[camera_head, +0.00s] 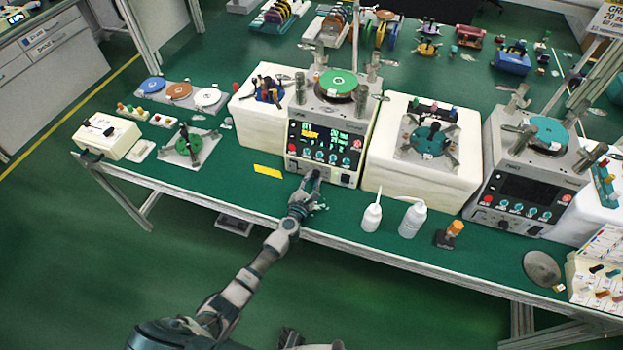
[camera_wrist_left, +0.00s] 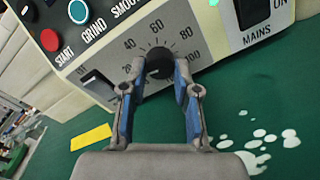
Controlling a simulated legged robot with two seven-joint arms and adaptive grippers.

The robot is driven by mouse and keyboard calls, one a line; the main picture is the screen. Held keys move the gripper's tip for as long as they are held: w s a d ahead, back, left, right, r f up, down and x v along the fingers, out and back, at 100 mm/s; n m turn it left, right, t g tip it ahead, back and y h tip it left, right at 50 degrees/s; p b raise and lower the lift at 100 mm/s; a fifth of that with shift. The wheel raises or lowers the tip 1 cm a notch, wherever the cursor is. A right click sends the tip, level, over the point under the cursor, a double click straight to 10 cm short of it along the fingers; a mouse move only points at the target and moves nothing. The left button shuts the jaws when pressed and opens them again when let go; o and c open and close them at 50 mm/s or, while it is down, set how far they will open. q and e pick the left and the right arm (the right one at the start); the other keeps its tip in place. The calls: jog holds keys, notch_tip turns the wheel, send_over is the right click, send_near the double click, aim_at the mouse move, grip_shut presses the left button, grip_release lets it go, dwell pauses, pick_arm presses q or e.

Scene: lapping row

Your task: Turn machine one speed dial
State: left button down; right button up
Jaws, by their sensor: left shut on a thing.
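Machine one (camera_head: 325,135) stands on the green bench with its display lit and a green disc on top. Its speed dial, a black knob (camera_wrist_left: 159,64) with a scale marked 20 to 100, shows in the left wrist view on the lower front panel. My left gripper (camera_wrist_left: 158,72) is shut on the dial, one finger on each side of it. In the head view my left gripper (camera_head: 311,178) reaches the lower front of the machine, hiding the dial there. My right gripper does not show.
A yellow label (camera_head: 268,171) lies left of my left gripper. White spots of liquid (camera_wrist_left: 262,140) lie on the bench to its right. Two white bottles (camera_head: 372,215) (camera_head: 412,219) stand further right. A second machine (camera_head: 520,175) with a dark display stands at right.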

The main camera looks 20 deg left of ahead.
pick_arm(q)
jog(key=m+p, duration=0.2)
jog(key=m, duration=0.4)
jog(key=shift+r+p, duration=0.2)
jog(key=shift+p, duration=0.15)
jog(key=shift+d+f+m+y+p, duration=0.1)
jog(key=shift+m+p, duration=0.1)
jog(key=shift+m, duration=0.55)
jog(key=shift+a+f+m+y+p, duration=0.1)
jog(key=shift+m+p, duration=0.1)
jog(key=shift+m, duration=0.5)
jog(key=shift+d+m+y+p, duration=0.1)
jog(key=shift+m+p, duration=0.1)
jog(key=shift+m, duration=0.55)
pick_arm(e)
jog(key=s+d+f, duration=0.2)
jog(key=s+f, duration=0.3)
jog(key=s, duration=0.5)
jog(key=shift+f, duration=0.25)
pick_arm(q)
jog(key=shift+s, duration=0.1)
jog(key=c, duration=0.9)
grip_release()
jog(key=shift+o, duration=0.2)
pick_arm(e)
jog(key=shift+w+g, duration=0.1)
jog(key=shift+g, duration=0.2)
